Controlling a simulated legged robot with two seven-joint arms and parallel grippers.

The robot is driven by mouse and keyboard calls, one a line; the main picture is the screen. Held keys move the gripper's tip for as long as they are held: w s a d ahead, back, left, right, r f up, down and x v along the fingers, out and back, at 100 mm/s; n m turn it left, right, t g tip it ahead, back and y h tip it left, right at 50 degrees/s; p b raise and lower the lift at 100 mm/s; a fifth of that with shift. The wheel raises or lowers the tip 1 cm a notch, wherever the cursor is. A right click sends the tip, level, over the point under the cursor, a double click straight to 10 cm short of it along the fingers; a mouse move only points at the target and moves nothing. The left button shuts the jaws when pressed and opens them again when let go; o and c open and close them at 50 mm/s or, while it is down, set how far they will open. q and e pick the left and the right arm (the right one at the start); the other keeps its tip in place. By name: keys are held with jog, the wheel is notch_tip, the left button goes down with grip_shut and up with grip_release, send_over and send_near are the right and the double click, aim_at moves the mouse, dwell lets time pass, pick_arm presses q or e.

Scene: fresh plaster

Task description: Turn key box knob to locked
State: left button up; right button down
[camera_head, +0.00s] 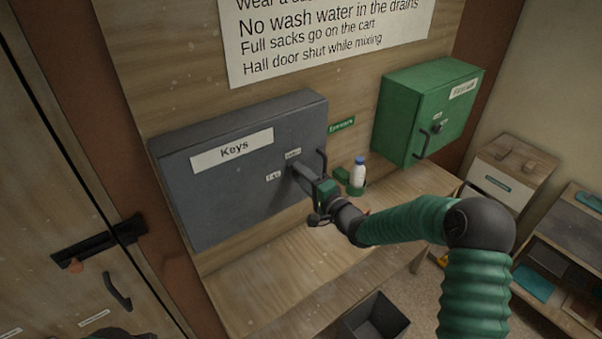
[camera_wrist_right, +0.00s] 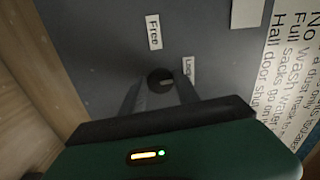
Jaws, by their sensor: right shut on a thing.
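The grey key box (camera_head: 225,180) marked "Keys" hangs on the wooden wall board. My right gripper (camera_head: 296,171) reaches its front near the right side, by two small labels. In the right wrist view the round dark knob (camera_wrist_right: 160,79) sits between my fingertips, and the right gripper (camera_wrist_right: 160,88) is shut on it. A pale mark shows on the knob. The "Free" label (camera_wrist_right: 154,32) is beside the knob, and a second label (camera_wrist_right: 188,69) starting "Loc" is partly hidden by a finger. In the head view my gripper hides the knob.
A dark handle (camera_head: 321,163) is at the box's right edge, close to my gripper. A green cabinet (camera_head: 425,110) hangs to the right. A dark bin (camera_head: 376,318) is below the bench.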

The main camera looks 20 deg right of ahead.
jog(key=shift+d+f+m, duration=0.1)
jog(key=shift+f+m, duration=0.05)
jog(key=shift+m, duration=0.45)
jog(key=c, duration=1.2)
grip_release()
jog(key=shift+o, duration=1.4)
jog(key=shift+w+d, duration=0.1)
jog(key=shift+d, duration=0.1)
jog(key=b+v, duration=0.3)
jog(key=v, duration=1.3)
jog(key=shift+s+b, duration=0.35)
